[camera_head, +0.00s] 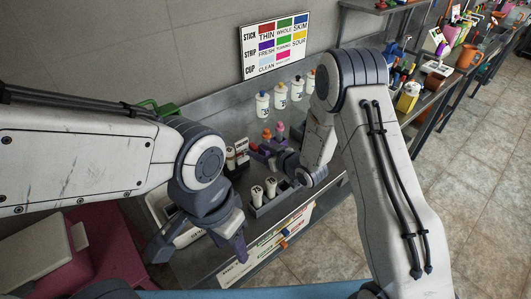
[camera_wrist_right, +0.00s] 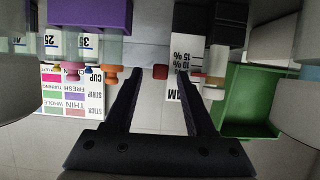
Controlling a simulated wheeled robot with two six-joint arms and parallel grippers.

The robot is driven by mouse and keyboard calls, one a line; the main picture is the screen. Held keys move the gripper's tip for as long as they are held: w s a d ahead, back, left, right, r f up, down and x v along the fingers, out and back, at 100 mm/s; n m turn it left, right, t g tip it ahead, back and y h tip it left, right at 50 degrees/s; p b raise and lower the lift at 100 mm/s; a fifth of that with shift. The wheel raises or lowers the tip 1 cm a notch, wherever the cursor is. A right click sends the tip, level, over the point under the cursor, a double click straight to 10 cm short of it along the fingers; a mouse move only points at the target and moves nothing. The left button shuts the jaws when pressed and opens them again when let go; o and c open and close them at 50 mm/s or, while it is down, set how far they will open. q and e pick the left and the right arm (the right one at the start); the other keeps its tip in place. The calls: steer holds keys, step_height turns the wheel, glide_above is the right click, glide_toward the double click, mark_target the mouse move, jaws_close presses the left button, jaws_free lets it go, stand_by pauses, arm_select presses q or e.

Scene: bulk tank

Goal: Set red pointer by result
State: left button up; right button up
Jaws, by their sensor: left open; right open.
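I cannot single out a red pointer there. My left gripper (camera_head: 200,246) is open and empty, its fingers pointing down just left of the panel. My right gripper is largely hidden behind its arm in the head view. In the right wrist view my right gripper (camera_wrist_right: 158,76) is open, with a small red piece (camera_wrist_right: 160,71) seen between its fingertips; contact is unclear. A wall chart (camera_head: 275,45) lists STICK, STRIP and CUP rows with coloured cells.
Several white bottles (camera_head: 262,104) stand along the back. A grey rack (camera_head: 268,203) holds white-topped items beside my left gripper. A purple holder (camera_head: 263,152) stands behind. A green bin (camera_wrist_right: 250,100) shows upside down in the wrist view. Tiled floor (camera_head: 465,150) lies right.

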steer(key=b+v, duration=0.2)
steer(key=v, duration=0.8)
steer(key=s+g+h, duration=0.1)
steer(key=s+a+r+g+h, duration=0.1)
steer(key=s, duration=0.1)
steer(key=s+a+r+g+h, duration=0.1)
steer(key=shift+s+a+r+h, duration=0.1)
steer(key=shift+s+h, duration=0.25)
steer(key=shift+h, duration=0.05)
steer(key=s+r+g+h, duration=0.1)
steer(key=s+r+g, duration=0.2)
steer(key=s, duration=0.9)
steer(key=s+r+g+h, duration=0.2)
steer(key=s+r+g, duration=0.1)
steer(key=s, duration=1)
steer(key=shift+s+r+g, duration=0.15)
steer(key=shift+s+g, duration=0.1)
steer(key=shift+g, duration=0.65)
